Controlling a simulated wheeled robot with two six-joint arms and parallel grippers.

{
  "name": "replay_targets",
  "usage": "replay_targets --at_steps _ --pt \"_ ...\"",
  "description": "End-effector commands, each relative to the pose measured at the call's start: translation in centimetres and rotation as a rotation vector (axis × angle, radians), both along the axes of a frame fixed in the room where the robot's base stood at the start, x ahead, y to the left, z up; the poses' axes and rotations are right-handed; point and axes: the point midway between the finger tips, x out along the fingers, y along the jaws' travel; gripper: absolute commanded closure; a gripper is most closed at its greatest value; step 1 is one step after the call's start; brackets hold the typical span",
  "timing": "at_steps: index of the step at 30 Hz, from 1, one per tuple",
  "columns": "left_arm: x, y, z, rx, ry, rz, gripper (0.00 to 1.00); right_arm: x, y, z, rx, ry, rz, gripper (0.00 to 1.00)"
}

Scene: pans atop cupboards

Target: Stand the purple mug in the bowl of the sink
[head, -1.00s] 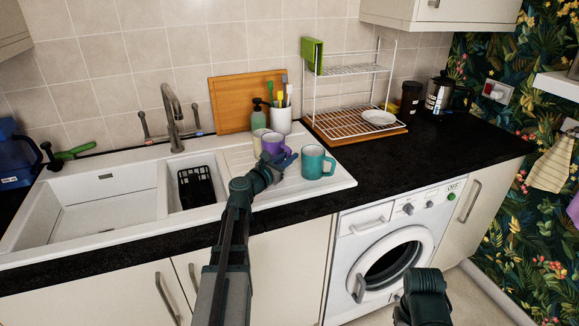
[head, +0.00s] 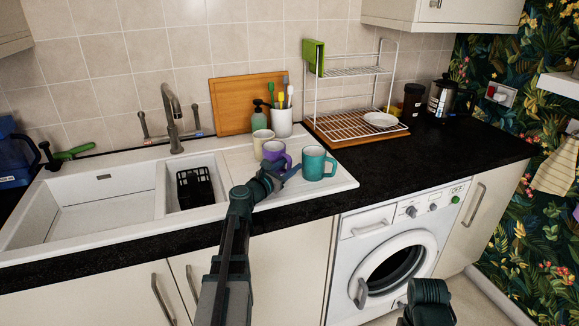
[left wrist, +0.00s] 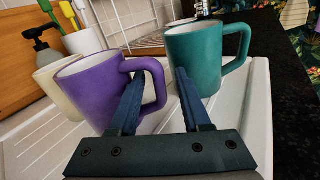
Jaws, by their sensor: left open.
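The purple mug (head: 275,152) stands upright on the white drainboard, between a cream mug (head: 262,140) and a teal mug (head: 314,163). Its handle points right, towards the teal mug. The sink's large bowl (head: 100,205) is at the left and looks empty. My left gripper (head: 287,172) is open, just in front of the purple mug. In the left wrist view the purple mug (left wrist: 95,92) is left of the fingers, and its handle's outer bar shows between the two fingertips (left wrist: 160,85). Whether they touch the handle is unclear.
A small bowl with a black basket (head: 195,188) lies between the large bowl and the drainboard (head: 235,165). The tap (head: 173,120) rises behind it. A soap bottle (head: 259,112), a utensil pot (head: 282,123) and a dish rack (head: 350,125) stand behind the mugs.

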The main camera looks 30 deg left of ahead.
Motion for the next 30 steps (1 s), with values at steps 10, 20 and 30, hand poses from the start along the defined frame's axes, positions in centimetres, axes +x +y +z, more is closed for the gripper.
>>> replay_targets --at_steps 10,20,30 --pt "-2.9 0.2 0.3 0.000 0.000 0.003 0.52 0.0 0.0 0.3 0.000 0.000 0.000 0.50" --pt "-9.4 0.9 0.3 0.000 0.000 0.003 0.52 0.0 0.0 0.3 0.000 0.000 0.000 0.50" --pt "-11.9 1.4 0.3 0.000 0.000 0.001 0.52 0.0 0.0 0.3 0.000 0.000 0.000 0.50"
